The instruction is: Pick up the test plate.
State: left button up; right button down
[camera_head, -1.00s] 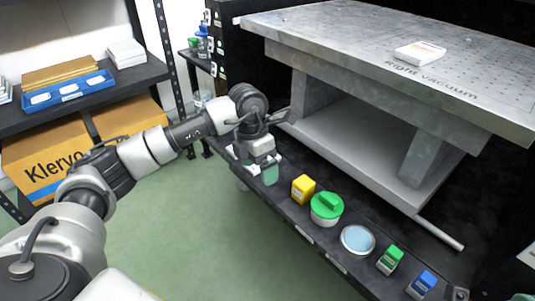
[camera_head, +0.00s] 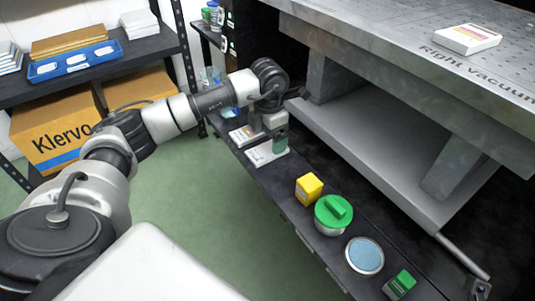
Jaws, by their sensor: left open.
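My left gripper (camera_head: 271,134) is open and points down over the far end of the dark low shelf. Two flat white labelled pieces, one nearer (camera_head: 265,154) and one farther (camera_head: 240,135), lie on the shelf just below and left of it. A green part shows at the fingers; I cannot tell whether it belongs to the gripper or to something behind. A white labelled slab (camera_head: 467,39) lies on the perforated metal table at the upper right. I cannot tell for certain which is the test plate. My right gripper is not in view.
Along the dark shelf (camera_head: 278,196) stand a yellow block (camera_head: 309,188), a green-lidded round tub (camera_head: 333,214), a round blue-topped tin (camera_head: 364,256) and a green-topped block (camera_head: 399,285). The metal table (camera_head: 385,48) overhangs behind. Green floor lies clear at left.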

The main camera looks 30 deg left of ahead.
aim_at(267, 150)
pick_arm(q)
notch_tip(267, 150, down, 4)
jog(key=shift+s+f+b, duration=0.1)
jog(key=shift+f+b, duration=0.15)
jog(key=shift+b, duration=0.65)
jog(key=shift+r, duration=0.15)
jog(key=c, duration=1)
